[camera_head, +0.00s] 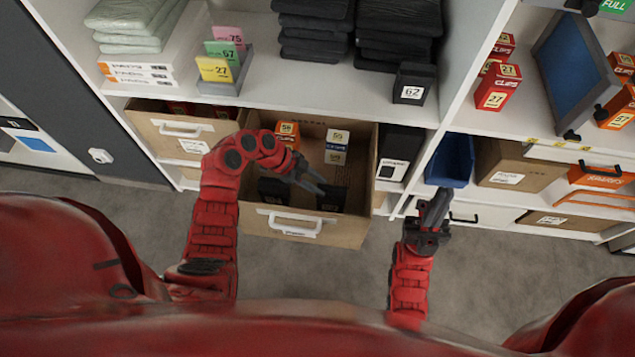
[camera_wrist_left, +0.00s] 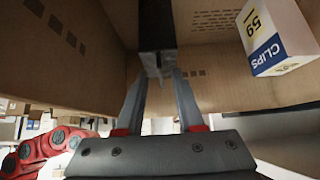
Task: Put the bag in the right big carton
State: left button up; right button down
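My left gripper (camera_head: 316,182) reaches over a pulled-out brown carton (camera_head: 345,232) with a white handle. Its two fingers are apart in the left wrist view (camera_wrist_left: 159,82). A dark strip (camera_wrist_left: 157,25) with a greyish end shows beyond and between the fingertips; I cannot tell whether they touch it. Dark items (camera_head: 331,199) lie in the carton below the gripper, and I cannot tell whether one is the bag. My right gripper (camera_head: 434,210) is in front of the shelf, near a blue bin (camera_head: 451,160); its finger opening is unclear. Another brown carton (camera_head: 515,165) stands at the right.
Clips boxes, orange (camera_head: 287,134) and white (camera_head: 336,146), stand in the pulled-out carton; a white one (camera_wrist_left: 274,35) is close right of my left fingers. Another brown carton (camera_head: 172,131) is at left. The shelf board (camera_head: 300,86) overhangs. The grey floor (camera_head: 300,272) is clear.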

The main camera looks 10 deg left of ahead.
pick_arm(q)
jog(key=shift+r, duration=0.15)
jog(key=shift+a+r, duration=0.15)
jog(key=p+v, duration=0.1)
jog(key=v, duration=1)
jog(key=shift+a+r, duration=0.2)
